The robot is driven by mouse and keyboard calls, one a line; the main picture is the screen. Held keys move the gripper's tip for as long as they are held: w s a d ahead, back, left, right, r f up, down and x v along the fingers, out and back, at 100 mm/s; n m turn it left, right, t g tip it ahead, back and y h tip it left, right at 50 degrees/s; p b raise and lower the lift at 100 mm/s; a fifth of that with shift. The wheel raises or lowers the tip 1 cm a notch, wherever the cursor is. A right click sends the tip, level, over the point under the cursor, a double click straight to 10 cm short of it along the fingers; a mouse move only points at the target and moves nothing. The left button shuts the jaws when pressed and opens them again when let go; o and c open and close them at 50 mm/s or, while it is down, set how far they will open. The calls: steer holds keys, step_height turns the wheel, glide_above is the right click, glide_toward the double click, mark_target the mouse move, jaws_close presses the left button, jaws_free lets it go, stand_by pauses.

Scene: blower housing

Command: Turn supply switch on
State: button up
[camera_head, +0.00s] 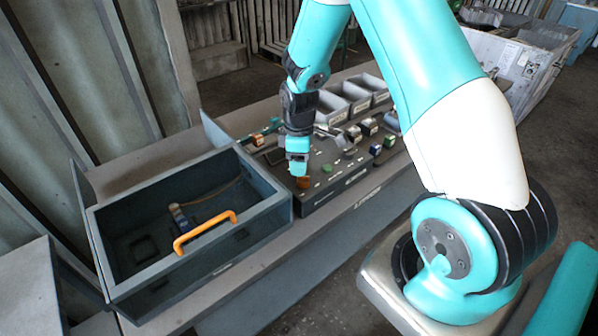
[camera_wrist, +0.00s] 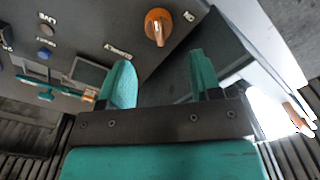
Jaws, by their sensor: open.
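An orange rotary knob (camera_wrist: 158,26) sits on the dark control panel (camera_wrist: 85,20) in the wrist view, with an "ON" label to its right. A pale line marks the knob's face. In the head view the orange knob (camera_head: 303,183) is at the panel's near left corner, just below my gripper (camera_head: 298,166). In the wrist view my gripper (camera_wrist: 160,65) is open and empty. Its two teal fingers point toward the knob, which lies beyond the tips and between their lines. No contact shows.
An open grey box (camera_head: 190,215) with an orange handle (camera_head: 205,231) stands left of the panel. Several small blocks and a green button (camera_head: 327,169) lie on or near the panel. Grey bins (camera_head: 355,95) stand behind. A blue button (camera_wrist: 45,30) shows in the wrist view.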

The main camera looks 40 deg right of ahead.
mark_target(303, 180)
step_height(303, 180, down, 6)
steer(key=shift+r+p, duration=0.1)
steer(key=shift+p, duration=0.5)
steer(key=c, duration=0.9)
